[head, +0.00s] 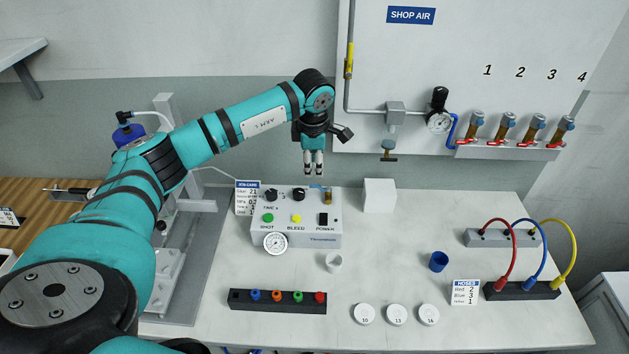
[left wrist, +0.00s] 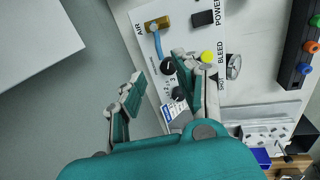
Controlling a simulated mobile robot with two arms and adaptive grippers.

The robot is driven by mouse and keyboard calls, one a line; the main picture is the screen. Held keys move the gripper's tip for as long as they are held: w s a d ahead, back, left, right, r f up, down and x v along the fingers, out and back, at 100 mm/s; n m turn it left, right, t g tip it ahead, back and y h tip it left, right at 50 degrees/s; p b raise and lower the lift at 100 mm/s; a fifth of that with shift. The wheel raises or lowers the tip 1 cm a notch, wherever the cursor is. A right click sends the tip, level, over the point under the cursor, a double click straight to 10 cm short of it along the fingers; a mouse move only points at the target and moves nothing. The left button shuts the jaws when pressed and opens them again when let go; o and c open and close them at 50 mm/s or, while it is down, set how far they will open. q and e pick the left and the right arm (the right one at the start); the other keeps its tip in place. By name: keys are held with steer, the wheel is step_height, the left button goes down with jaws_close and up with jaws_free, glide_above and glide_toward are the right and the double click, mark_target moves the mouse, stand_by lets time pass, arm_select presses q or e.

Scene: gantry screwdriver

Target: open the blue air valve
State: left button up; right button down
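The blue air valve is a brass fitting with a blue lever (left wrist: 158,46) beside the word AIR on the white dispenser box, in the left wrist view. Its lever extends from the brass body (left wrist: 158,23) toward the black knobs. In the head view the blue lever (head: 317,187) is small, at the box's upper right edge, with the brass part (head: 328,195) beside it. My left gripper (head: 313,172) points down just above the lever. In the left wrist view its fingers (left wrist: 159,72) are apart with nothing between them; contact with the lever does not show. My right gripper is not in view.
The dispenser box (head: 295,232) has knobs, buttons and a gauge (head: 276,243). A white block (head: 379,196) stands to its right. A pipe and regulator (head: 439,121) are on the wall.

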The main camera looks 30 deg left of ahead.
mark_target(315, 186)
arm_select(q)
steer(key=f, duration=0.3)
steer(key=w+f, duration=0.1)
steer(key=f, duration=0.2)
steer(key=f+p, duration=0.1)
steer(key=f, duration=0.2)
steer(key=shift+w+a, duration=0.3)
steer(key=shift+a, duration=0.1)
